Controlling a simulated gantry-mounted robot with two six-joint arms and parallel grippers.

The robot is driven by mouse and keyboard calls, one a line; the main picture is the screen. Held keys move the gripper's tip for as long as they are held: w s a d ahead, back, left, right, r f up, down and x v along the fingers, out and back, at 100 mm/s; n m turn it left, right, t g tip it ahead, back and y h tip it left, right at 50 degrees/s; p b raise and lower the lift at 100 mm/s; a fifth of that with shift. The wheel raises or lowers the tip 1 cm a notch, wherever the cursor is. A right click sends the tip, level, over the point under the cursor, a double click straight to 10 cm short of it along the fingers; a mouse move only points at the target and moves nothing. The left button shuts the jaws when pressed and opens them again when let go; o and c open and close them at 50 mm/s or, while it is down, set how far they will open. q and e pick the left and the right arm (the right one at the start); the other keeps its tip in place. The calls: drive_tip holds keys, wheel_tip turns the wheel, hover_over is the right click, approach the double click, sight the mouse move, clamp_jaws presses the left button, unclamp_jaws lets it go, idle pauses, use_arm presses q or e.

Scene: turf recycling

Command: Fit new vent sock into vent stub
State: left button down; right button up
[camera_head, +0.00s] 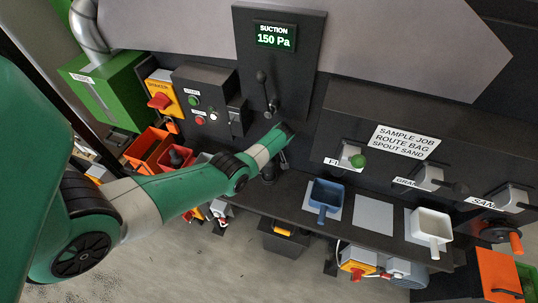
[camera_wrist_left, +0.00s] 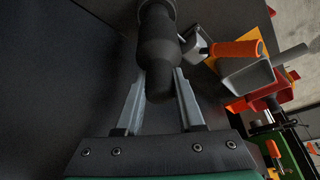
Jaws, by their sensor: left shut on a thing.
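The dark grey vent sock (camera_wrist_left: 157,50) is a tapered, rounded cylinder between the two fingers of my left gripper (camera_wrist_left: 159,78) in the left wrist view. The fingers are shut on it from both sides. Its far end meets a lighter grey round collar (camera_wrist_left: 158,8) at the top edge, which may be the vent stub. I cannot tell whether the sock sits inside it or only lines up with it. In the head view my left gripper (camera_head: 284,157) is over the bench's back edge, below the suction panel, and hides most of the sock.
The suction panel (camera_head: 303,60) reads 150 Pa and has a lever (camera_head: 263,90). A blue scoop (camera_head: 326,194) and a white scoop (camera_head: 432,226) stand on the dark bench to the right. An orange-handled tool (camera_wrist_left: 236,48) lies beside the sock. A grey pad (camera_head: 373,213) is bare.

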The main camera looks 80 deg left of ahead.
sight(270, 162)
use_arm(q)
drive_tip(key=shift+f+b, duration=3.05)
drive_tip(key=shift+f, duration=0.35)
drive_tip(key=shift+c, duration=2.2)
unclamp_jaws()
drive_tip(key=shift+r, duration=0.1)
drive_tip(key=p+v, duration=0.6)
drive_tip(key=shift+r, duration=0.45)
drive_tip(key=p+v, duration=0.1)
drive_tip(key=v, duration=0.3)
drive_tip(key=shift+w+d+r+p, duration=0.2)
drive_tip(key=shift+d+p, duration=0.1)
drive_tip(key=shift+p, duration=0.1)
